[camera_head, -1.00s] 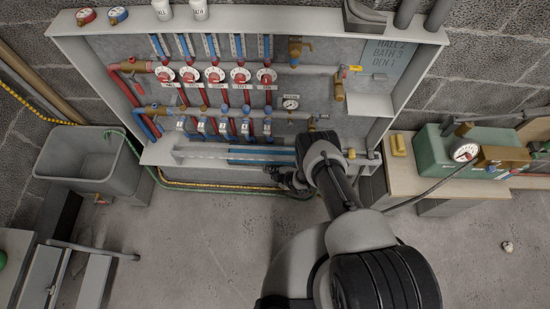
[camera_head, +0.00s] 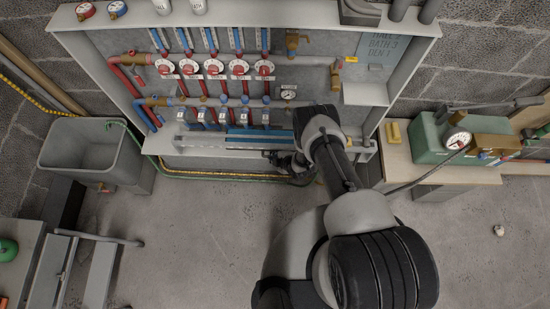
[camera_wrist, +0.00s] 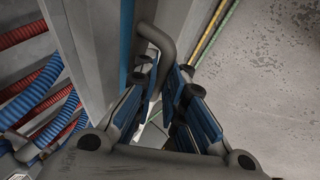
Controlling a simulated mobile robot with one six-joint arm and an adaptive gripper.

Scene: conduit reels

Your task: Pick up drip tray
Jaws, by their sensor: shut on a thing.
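A long, narrow grey tray-like piece, apparently the drip tray (camera_head: 205,141), runs level along the foot of the pipe cabinet, below the valves. A blue strip (camera_head: 258,133) shows along its middle. My gripper (camera_head: 277,157) is at its front side, right of the middle, small and dark in the head view. In the wrist view my gripper (camera_wrist: 165,95) has its blue-padded fingers closed around a bent grey handle (camera_wrist: 157,38). The handle stands beside a long grey wall with a blue band. The hold itself is partly hidden between the fingers.
The cabinet (camera_head: 215,16) holds red and blue pipes close behind my gripper. A grey basin (camera_head: 85,150) is at left. A green box with a gauge (camera_head: 445,145) stands on a bench at right. A yellow-black hose (camera_head: 225,175) runs below. The floor in front is mostly clear.

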